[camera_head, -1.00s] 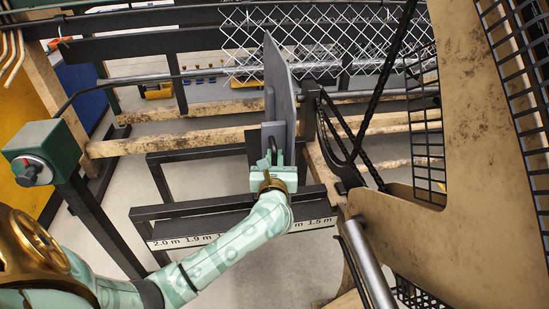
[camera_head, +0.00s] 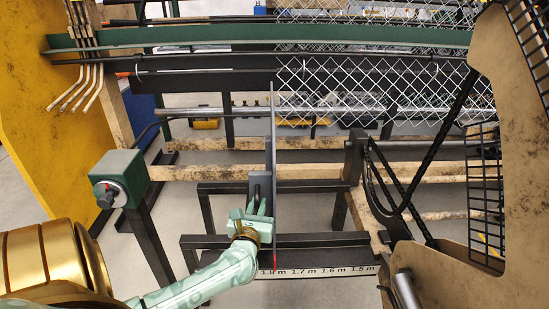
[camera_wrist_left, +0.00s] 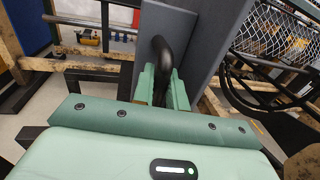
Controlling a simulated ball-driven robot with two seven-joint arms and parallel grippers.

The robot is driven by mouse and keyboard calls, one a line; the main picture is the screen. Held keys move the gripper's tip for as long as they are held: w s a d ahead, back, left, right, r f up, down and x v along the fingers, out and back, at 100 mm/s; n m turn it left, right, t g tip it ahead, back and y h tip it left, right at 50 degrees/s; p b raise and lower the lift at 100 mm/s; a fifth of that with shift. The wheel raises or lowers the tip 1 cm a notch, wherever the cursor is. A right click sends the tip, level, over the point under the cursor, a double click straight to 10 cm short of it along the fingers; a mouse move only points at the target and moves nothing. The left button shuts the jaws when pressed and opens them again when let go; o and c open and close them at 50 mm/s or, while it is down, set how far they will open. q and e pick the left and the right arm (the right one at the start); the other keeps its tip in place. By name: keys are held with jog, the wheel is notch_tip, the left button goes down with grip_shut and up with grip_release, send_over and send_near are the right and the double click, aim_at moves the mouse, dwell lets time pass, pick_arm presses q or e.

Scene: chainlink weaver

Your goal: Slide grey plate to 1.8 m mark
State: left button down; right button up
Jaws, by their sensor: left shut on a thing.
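The grey plate (camera_head: 273,150) stands upright and shows nearly edge-on in the head view. In the left wrist view its broad face (camera_wrist_left: 202,35) rises behind the handle. My left gripper (camera_head: 261,207) is shut on the plate's black handle (camera_wrist_left: 161,62), on the plate's left side. A red pointer (camera_head: 275,256) at the plate's lower front end is by the 1.8 m label on the scale strip (camera_head: 325,271). Labels left of 1.8 m are hidden by my arm. My right gripper is not in view.
A black frame (camera_head: 320,240) carries the scale. A green box with a dial (camera_head: 118,178) stands on a post at the left. Chain-link mesh (camera_head: 350,90) hangs behind, right of the plate. Beige machine panels (camera_head: 510,80) fill the right side.

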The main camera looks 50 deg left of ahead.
pick_arm(q)
jog(key=shift+s+a+f, duration=0.1)
jog(key=shift+s+a, duration=0.15)
jog(key=shift+s, duration=0.1)
jog(key=c, duration=1.5)
grip_release()
